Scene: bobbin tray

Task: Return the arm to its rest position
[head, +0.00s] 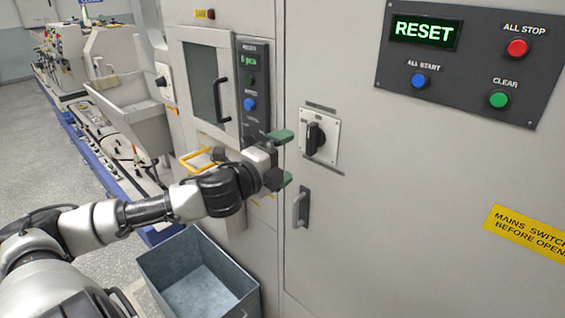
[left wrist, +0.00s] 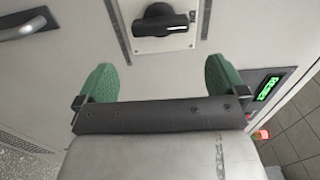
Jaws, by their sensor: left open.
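My left arm reaches in from the left in the head view. Its gripper (head: 283,158) has green fingertips and is open and empty. It is a little left of the black rotary switch (head: 315,138) on the cabinet front and apart from it. In the left wrist view the two green fingers (left wrist: 162,78) stand wide apart with nothing between them. The rotary switch (left wrist: 160,20) shows beyond them, its handle lying across the picture. My right gripper does not show in either view.
A control panel (head: 470,75) has a lit RESET display, with red, blue and green buttons. A cabinet door handle (head: 300,208) is below the switch. A smaller panel (head: 250,75) is beside a windowed door. An open grey bin (head: 160,258) stands below my arm. A yellow sign (head: 530,232) is lower right.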

